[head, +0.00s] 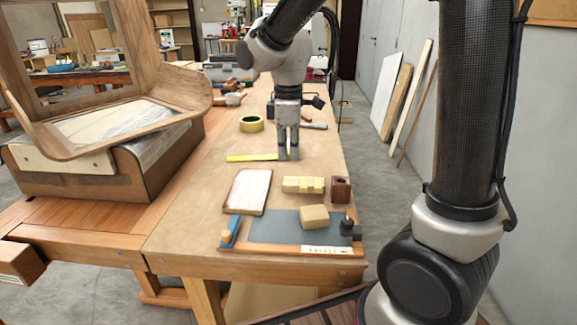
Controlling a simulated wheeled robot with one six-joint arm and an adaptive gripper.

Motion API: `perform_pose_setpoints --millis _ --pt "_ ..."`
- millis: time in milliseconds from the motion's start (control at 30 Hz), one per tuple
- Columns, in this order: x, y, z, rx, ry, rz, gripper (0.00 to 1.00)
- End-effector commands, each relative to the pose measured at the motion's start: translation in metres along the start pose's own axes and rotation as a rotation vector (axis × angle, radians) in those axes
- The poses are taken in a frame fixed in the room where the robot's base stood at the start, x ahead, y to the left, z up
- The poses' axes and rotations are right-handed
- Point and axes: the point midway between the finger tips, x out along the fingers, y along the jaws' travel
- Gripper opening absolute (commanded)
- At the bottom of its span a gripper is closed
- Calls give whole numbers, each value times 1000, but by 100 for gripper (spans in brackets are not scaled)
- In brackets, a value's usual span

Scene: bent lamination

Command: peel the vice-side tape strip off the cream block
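A pale cream-yellow block (303,185) lies on the bench in front of my gripper. It has lighter and darker yellow bands, but the strips on it are too small to tell apart. My gripper (288,156) points down at the bench behind this block, apart from it. Its two grey fingers are close together with a narrow gap. A flat bright yellow strip (251,157) lies on the bench to the left, its right end at the fingers. I cannot tell whether the fingers grip it.
A roll of yellow tape (251,124) is further back. A pale board (247,192), a dark brown block (341,189) and a tan block (315,217) on a grey mat (275,229) are nearer. A bent wooden frame (125,140) stands at left.

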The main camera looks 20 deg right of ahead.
Motion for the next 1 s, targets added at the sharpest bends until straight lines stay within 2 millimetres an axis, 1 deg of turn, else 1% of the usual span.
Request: perform_pose_setpoints --millis 100,1000 --pt "-9 0 0 0 1 1 0" --pt "-38 0 0 0 0 0 0"
